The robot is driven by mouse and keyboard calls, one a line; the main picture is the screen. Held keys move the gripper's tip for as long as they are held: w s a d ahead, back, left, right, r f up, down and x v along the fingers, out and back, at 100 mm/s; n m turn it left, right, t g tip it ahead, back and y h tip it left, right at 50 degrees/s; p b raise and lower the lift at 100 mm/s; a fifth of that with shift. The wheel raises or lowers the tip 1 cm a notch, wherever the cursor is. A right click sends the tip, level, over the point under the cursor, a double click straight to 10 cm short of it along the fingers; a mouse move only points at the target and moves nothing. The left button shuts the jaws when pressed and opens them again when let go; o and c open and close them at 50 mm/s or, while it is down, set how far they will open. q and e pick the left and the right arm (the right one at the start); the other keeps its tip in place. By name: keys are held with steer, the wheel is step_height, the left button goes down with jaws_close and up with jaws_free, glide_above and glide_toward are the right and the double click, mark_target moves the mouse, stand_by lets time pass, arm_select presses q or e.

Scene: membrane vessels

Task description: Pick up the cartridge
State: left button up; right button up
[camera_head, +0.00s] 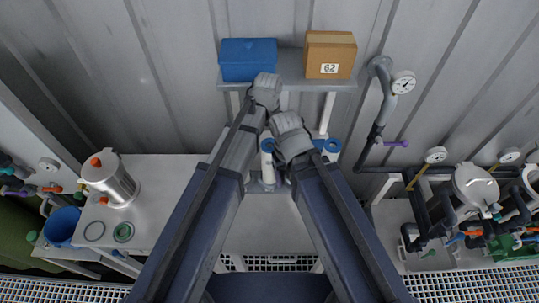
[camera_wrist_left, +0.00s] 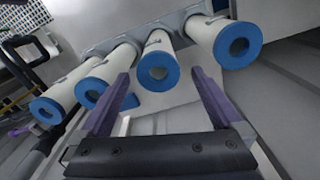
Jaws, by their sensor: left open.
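Several white cylindrical cartridges with blue ring ends stand in a row in the left wrist view. One cartridge (camera_wrist_left: 158,72) lies between and just beyond the purple fingertips of my left gripper (camera_wrist_left: 161,74), which is open with nothing gripped. Another cartridge (camera_wrist_left: 238,44) is to its right, and two more (camera_wrist_left: 100,82) (camera_wrist_left: 50,106) are to its left.
A shelf (camera_head: 290,67) on the wall holds a blue box (camera_head: 248,58) and a cardboard box (camera_head: 330,54) marked G2. A steel canister (camera_head: 113,183) and a blue bucket (camera_head: 62,226) stand at the left. Pipes, gauges and valves (camera_head: 475,190) crowd the right.

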mark_target(270, 165)
arm_select(q)
steer(key=shift+s+f+b, duration=0.2)
steer(key=shift+f+b, duration=0.15)
steer(key=shift+b, duration=0.15)
steer(key=shift+w+f+b, duration=0.2)
steer(key=shift+f+b, duration=0.7)
steer(key=shift+f, duration=0.1)
steer(key=shift+s+r, duration=0.1)
steer(key=f+b, duration=0.5)
steer(key=shift+w+d+f, duration=0.15)
steer(key=shift+w, duration=0.05)
steer(key=shift+c, duration=0.2)
jaws_close()
